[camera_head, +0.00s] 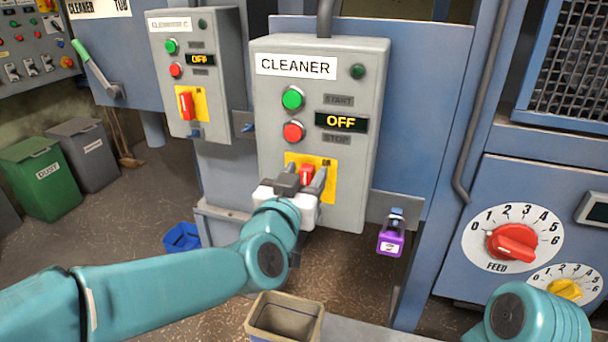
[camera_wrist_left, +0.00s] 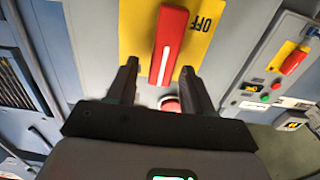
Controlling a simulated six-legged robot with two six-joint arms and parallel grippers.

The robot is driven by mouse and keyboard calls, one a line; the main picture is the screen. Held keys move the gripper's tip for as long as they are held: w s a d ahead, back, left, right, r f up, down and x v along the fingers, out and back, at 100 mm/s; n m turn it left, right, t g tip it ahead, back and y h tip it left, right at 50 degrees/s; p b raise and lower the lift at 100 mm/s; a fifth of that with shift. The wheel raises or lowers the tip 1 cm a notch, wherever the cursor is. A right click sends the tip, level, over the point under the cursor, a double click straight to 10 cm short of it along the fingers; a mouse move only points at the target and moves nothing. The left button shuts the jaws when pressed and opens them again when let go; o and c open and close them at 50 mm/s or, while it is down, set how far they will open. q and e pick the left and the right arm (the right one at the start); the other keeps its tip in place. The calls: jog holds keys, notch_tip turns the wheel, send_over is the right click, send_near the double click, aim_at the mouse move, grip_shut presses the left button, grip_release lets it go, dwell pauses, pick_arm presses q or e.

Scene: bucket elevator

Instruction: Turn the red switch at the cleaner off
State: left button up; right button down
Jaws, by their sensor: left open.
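The grey cleaner box (camera_head: 265,120) is labelled CLEANER, and its display (camera_head: 341,122) reads OFF. Its red switch (camera_head: 307,174) sits on a yellow plate (camera_head: 329,190), partly hidden by my left gripper (camera_head: 303,181). In the left wrist view the red switch (camera_wrist_left: 168,46) has a white line along it, and OFF is printed on the yellow plate (camera_wrist_left: 205,20) beside it. My left gripper (camera_wrist_left: 159,72) is open, its fingers on either side of the switch's near end; I cannot tell whether they touch it. My right gripper is out of view.
A green button (camera_head: 292,98) and a red button (camera_head: 293,131) sit above the switch. A similar box (camera_head: 220,50) with its own red switch stands to the left. A purple padlock (camera_head: 391,243) hangs at the lower right. An open bin (camera_head: 284,318) stands below.

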pick_arm(q)
grip_shut()
dwell(0.3)
jog(key=shift+w+a+f+n+b, duration=0.15)
jog(key=shift+a+f+n+b, duration=0.35)
jog(key=shift+n+b, duration=2.05)
jog(key=shift+w+a+f+n+b, duration=0.2)
jog(key=shift+a+f+n+b, duration=0.2)
jog(key=shift+n+b, duration=2.2)
jog(key=shift+w+a+f+n+b, duration=0.15)
jog(key=shift+a+f+n+b, duration=0.75)
jog(key=shift+n, duration=2.85)
jog(key=shift+d+r+b, duration=0.35)
jog(key=shift+r+b, duration=0.1)
jog(key=shift+r, duration=0.05)
